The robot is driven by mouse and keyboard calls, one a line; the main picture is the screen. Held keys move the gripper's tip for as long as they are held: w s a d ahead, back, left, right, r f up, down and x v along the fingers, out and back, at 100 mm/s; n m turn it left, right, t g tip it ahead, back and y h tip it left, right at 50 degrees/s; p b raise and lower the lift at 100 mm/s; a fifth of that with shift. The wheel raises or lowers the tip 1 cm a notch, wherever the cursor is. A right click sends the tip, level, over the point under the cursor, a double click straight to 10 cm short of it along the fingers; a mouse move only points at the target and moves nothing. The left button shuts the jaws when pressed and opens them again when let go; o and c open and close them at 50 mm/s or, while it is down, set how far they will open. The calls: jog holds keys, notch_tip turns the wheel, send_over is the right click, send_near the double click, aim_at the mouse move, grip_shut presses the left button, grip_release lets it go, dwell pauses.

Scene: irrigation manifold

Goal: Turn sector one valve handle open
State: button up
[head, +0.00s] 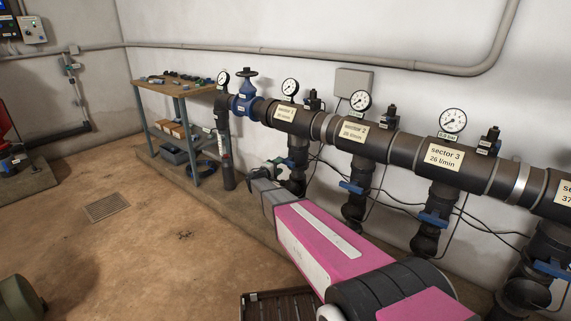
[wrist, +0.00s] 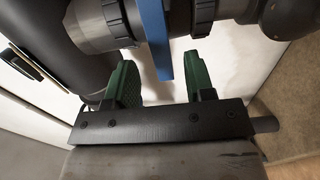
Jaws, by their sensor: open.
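The sector one valve handle is a flat blue lever (head: 288,163) on the dark drop pipe below the "sector 1" label (head: 285,113). In the head view my gripper (head: 273,166) is right at this lever and partly hides the valve. In the wrist view the blue lever (wrist: 153,38) hangs from the dark valve body (wrist: 98,22), its lower end between the two green fingers. My gripper (wrist: 159,66) is open, with a gap visible on both sides of the lever. How deep the lever sits between the fingers is hard to tell.
A thick dark manifold pipe (head: 320,125) runs along the white wall, with gauges and thin black cables. Sector 2 has its own blue lever (head: 351,187), as does sector 3 (head: 434,219). A workbench (head: 178,88) stands at the left. Brown floor is clear in front of it.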

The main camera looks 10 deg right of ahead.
aim_at(284, 163)
jog(key=shift+x, duration=2.8)
jog(key=c, duration=0.9)
